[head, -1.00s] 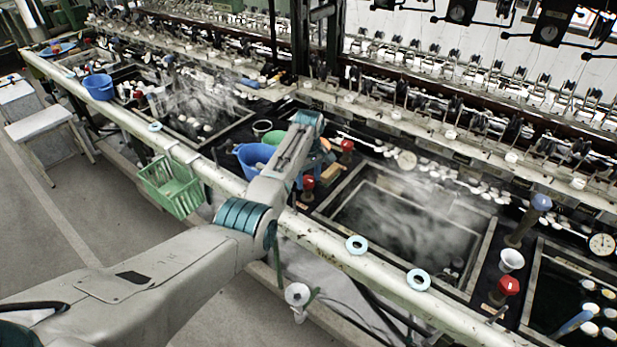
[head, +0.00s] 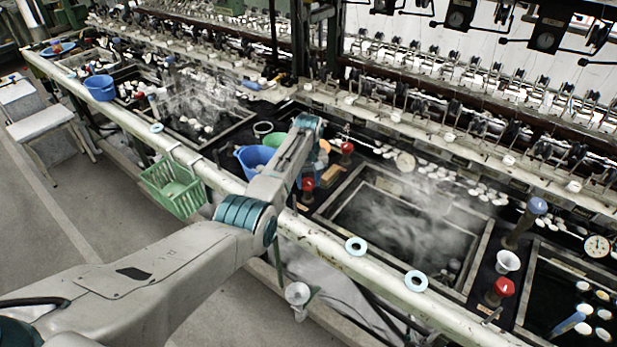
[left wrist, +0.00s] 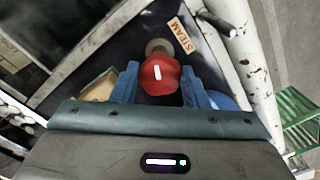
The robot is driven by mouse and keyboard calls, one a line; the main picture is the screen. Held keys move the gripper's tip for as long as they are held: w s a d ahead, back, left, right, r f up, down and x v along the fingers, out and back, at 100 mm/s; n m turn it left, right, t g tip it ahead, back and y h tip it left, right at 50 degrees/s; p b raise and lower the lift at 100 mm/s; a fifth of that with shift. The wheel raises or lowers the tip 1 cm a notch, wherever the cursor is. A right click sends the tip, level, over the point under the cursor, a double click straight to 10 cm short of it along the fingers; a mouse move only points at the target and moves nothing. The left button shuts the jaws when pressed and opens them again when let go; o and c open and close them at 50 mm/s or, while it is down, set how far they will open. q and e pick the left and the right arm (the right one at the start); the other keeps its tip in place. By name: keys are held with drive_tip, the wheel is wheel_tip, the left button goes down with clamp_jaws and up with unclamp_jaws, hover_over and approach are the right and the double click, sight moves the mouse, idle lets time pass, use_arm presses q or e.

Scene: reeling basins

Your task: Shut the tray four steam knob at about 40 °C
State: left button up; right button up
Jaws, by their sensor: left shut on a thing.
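A red steam knob (left wrist: 158,75) with a white mark on top sits between the blue fingers of my left gripper (left wrist: 158,86), which is shut on it. A tan STEAM label (left wrist: 181,36) lies beside the knob. In the head view the held knob (head: 307,184) shows at the near left corner of the steaming basin (head: 400,225), and my left arm reaches over the rail to it; the fingers are mostly hidden there. A round white dial (head: 405,162) stands at this basin's back edge; its reading is too small to tell. My right gripper is out of view.
Another red knob (head: 346,148) stands behind, and one (head: 502,287) at the right. A blue bucket (head: 255,160) is close to my left wrist. The pale rail (head: 325,243) runs along the front, with a green basket (head: 175,190) hanging from it.

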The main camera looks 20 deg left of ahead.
sight(308, 183)
use_arm(q)
drive_tip(key=m+p, duration=0.1)
drive_tip(key=m, duration=0.2)
drive_tip(key=shift+a+r, duration=0.1)
drive_tip(key=shift+m, duration=0.6)
drive_tip(key=o, duration=1)
drive_tip(key=shift+c, duration=0.2)
wheel_tip(308, 183, up, 11)
drive_tip(key=b, duration=0.2)
